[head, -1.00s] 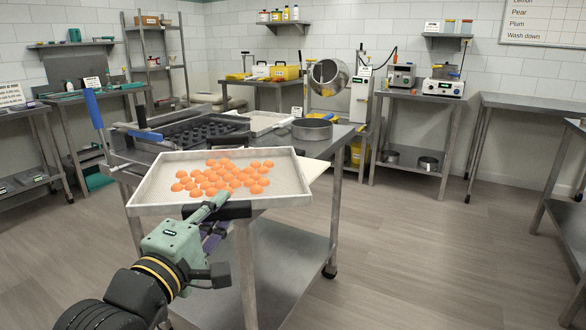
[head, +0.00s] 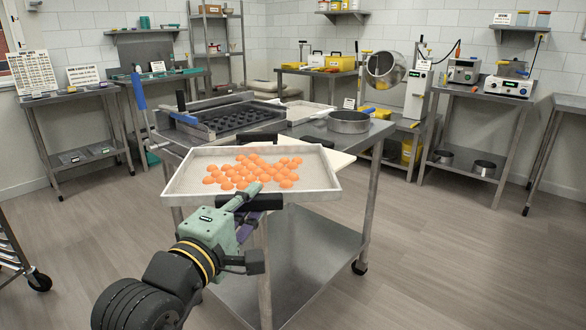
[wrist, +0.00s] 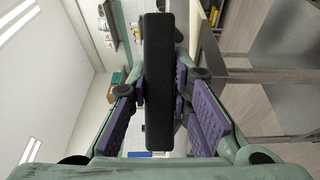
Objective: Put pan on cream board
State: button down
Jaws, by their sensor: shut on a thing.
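The pan (head: 181,184) is a shallow white tray with black handles, holding many orange gummy pieces (head: 255,172) in its middle. My gripper (head: 250,200) is shut on the pan's near black handle, which also shows between the purple finger pads in the wrist view (wrist: 159,80). The pan looks about level, in front of the steel table's near edge. I cannot tell whether pan and board touch.
On the steel table (head: 385,128) stand a dark mould tray in a frame (head: 235,118), another pale tray (head: 312,108) and a round metal pan (head: 349,122). A lower shelf (head: 300,255) lies below. Open floor (head: 460,260) is at the right.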

aim_at(286, 180)
jog(key=shift+w+d+r+p, duration=0.2)
jog(key=shift+w+r+p, duration=0.25)
jog(key=shift+p, duration=0.35)
jog(key=x, duration=0.4)
jog(key=f+p+x, duration=0.1)
jog(key=x, duration=0.3)
jog(key=f+x, duration=0.1)
jog(key=x, duration=0.4)
jog(key=shift+w+d+f, duration=0.1)
jog(key=shift+f, duration=0.15)
jog(key=shift+w+d+f+p, duration=0.1)
jog(key=shift+f+p, duration=0.05)
jog(key=shift+f, duration=0.75)
jog(key=shift+w+f+p, duration=0.15)
jog(key=shift+f, duration=0.75)
jog(key=shift+f, duration=0.15)
jog(key=c, duration=1.5)
grip_release()
jog(key=shift+o, duration=0.2)
